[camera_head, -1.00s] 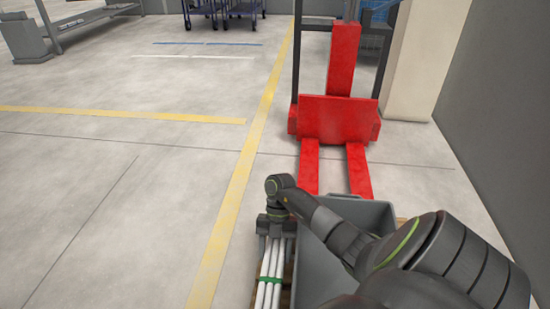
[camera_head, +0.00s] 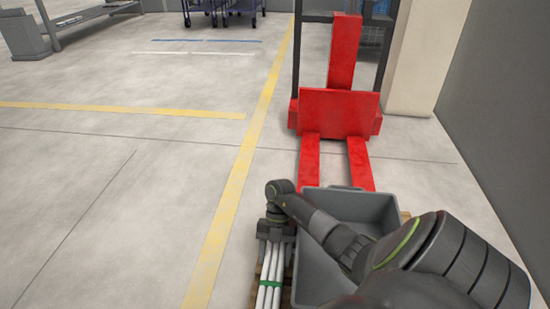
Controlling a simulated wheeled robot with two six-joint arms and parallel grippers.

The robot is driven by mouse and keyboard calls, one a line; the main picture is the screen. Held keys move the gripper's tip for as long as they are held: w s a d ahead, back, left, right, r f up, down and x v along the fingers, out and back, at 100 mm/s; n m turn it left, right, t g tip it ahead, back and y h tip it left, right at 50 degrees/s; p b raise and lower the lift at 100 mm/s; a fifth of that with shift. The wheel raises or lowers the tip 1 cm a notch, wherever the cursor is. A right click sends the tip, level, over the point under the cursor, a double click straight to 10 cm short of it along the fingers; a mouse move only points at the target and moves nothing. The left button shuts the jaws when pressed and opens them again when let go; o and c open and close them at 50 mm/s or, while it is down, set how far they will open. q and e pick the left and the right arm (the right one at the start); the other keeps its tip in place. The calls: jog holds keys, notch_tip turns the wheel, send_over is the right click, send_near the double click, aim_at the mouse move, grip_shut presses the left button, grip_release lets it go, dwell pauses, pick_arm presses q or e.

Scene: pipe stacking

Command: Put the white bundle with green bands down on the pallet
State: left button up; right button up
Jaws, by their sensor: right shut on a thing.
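The white bundle with a green band (camera_head: 269,283) shows at the bottom middle of the head view, its lower end cut off by the frame edge. My right gripper (camera_head: 275,236) is shut on the bundle's far end, from above. The wooden pallet (camera_head: 257,287) shows as a small strip beside the bundle and another bit right of the crate. The bundle is over the pallet's left part, beside the grey crate. I cannot tell whether the bundle touches the pallet. My left gripper is not in view.
A grey open crate (camera_head: 349,204) stands on the pallet right of the bundle, partly behind my right arm. A red pallet stacker (camera_head: 335,112) stands beyond, its forks pointing toward the crate. A wall is at right. The floor at left is clear.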

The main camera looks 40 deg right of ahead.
jog(key=o, duration=1.2)
jog(key=shift+f, duration=0.1)
